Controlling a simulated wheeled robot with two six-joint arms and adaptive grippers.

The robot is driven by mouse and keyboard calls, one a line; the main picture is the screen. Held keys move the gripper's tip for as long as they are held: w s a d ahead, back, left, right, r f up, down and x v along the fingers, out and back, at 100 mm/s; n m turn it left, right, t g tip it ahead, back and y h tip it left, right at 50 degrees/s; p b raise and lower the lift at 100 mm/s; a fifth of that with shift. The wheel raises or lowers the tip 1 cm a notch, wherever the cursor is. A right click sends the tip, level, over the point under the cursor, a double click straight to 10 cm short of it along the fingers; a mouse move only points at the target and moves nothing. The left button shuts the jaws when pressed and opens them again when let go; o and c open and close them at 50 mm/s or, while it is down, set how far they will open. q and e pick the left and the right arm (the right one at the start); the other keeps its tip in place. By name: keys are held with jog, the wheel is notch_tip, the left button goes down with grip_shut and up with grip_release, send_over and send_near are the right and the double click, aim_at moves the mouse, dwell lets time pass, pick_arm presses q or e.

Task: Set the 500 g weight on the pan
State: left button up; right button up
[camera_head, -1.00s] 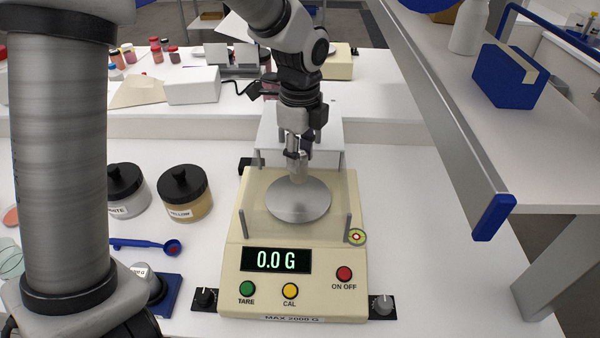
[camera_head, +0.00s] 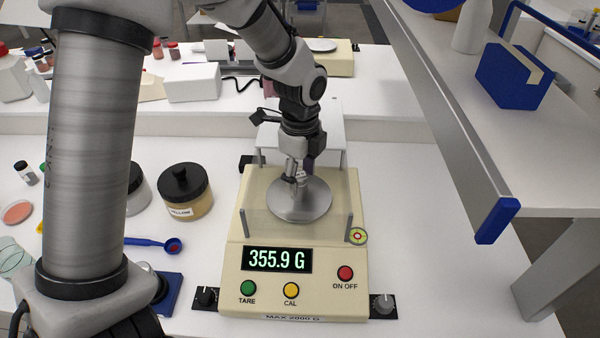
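My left gripper (camera_head: 296,172) points down over the middle of the balance pan (camera_head: 312,211), its arm coming in from the top. A small silvery metal piece (camera_head: 300,182), which looks like the 500 g weight, is between its fingertips, low at the round metal pan. The fingers seem to be shut on it; its marking cannot be read. The cream balance (camera_head: 330,290) shows 355.9 G on its display (camera_head: 277,259), so something presses on the pan. My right gripper is not in view.
Clear guard walls with grey posts (camera_head: 348,226) surround the pan. A black-lidded jar (camera_head: 186,190), a blue spoon (camera_head: 150,242) and a blue pad (camera_head: 170,294) lie to the left. A raised shelf with a blue end (camera_head: 496,220) overhangs the right side.

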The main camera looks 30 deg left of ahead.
aim_at(300, 174)
pick_arm(q)
jog(key=shift+r, duration=0.1)
notch_tip(300, 174, up, 12)
jog(key=b, duration=0.1)
jog(key=shift+r, duration=0.15)
